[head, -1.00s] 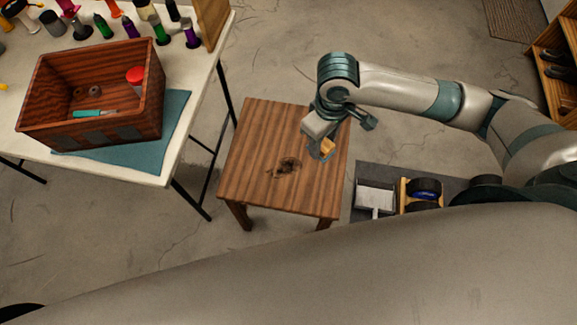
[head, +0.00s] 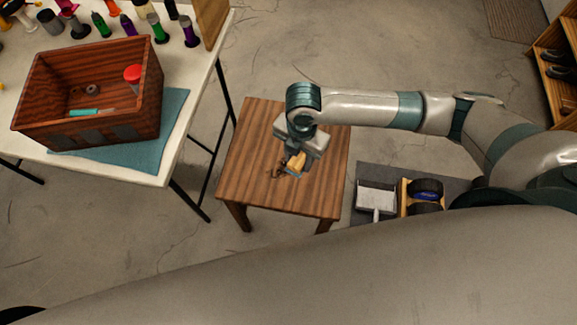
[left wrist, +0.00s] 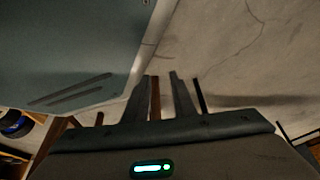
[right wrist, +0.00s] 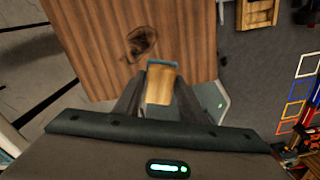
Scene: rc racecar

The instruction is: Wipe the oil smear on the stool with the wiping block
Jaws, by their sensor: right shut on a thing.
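The wooden stool (head: 240,170) stands in the middle of the head view. The dark oil smear (head: 275,172) is on its top, partly hidden by my right gripper (head: 293,163). That gripper is shut on the wiping block (head: 297,160), a yellow wooden piece with a blue pad. In the right wrist view the block (right wrist: 160,88) sits between the fingers, and the smear (right wrist: 141,43) lies beyond it, to the upper left. I cannot tell whether the pad touches the stool. My left gripper (left wrist: 162,77) shows in the left wrist view, fingertips apart with nothing held.
A white table (head: 25,158) on the left holds a wooden box (head: 90,128) on a teal mat (head: 175,110), with several bottles behind. A dark mat (head: 365,170) right of the stool holds a grey tray (head: 376,197) and a wheeled item (head: 424,195). A shelf (head: 550,60) stands far right.

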